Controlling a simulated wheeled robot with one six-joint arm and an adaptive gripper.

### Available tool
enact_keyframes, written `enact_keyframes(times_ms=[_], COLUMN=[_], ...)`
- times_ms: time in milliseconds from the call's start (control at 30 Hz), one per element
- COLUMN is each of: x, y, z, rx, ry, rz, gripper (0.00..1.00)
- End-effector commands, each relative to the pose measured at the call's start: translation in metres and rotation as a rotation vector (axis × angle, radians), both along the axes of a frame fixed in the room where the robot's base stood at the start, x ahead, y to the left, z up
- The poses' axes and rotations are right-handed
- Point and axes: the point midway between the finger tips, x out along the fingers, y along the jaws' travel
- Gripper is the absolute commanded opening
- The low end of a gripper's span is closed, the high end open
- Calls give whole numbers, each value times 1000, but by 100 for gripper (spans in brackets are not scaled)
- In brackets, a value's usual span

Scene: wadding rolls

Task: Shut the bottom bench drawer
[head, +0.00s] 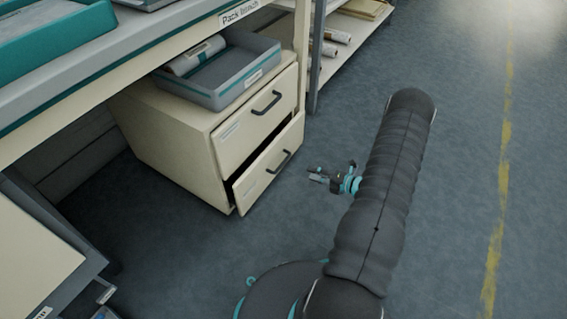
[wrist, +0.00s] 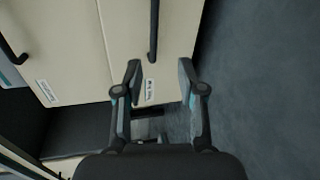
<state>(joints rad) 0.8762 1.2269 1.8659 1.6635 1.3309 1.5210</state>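The bottom bench drawer (head: 262,178) is part of a cream two-drawer cabinet under the bench. It stands out a little, with a dark gap above its front. Its dark bar handle (head: 279,162) is on the front. In the wrist view the drawer front (wrist: 178,42) fills the upper middle, with the handle (wrist: 153,28) beyond my fingers. My gripper (head: 314,173) is to the right of the drawer front in the head view, apart from it. In the wrist view my gripper (wrist: 160,78) has its fingers spread, with nothing held between them.
The top drawer (head: 256,118) looks shut. A grey tray (head: 232,92) with a roll sits on the cabinet. The pack bench (head: 125,72) overhangs it, with a post (head: 317,65) and low shelf to the right. Open floor (head: 460,130) lies to the right.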

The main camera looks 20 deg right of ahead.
Motion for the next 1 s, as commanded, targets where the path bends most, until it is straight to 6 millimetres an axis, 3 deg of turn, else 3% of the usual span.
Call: enact_keyframes(times_ms=[333, 1000], x=[14, 104], y=[9, 69], z=[3, -20], rx=[97, 94], ry=[30, 29], rz=[-21, -22], gripper=[39, 39])
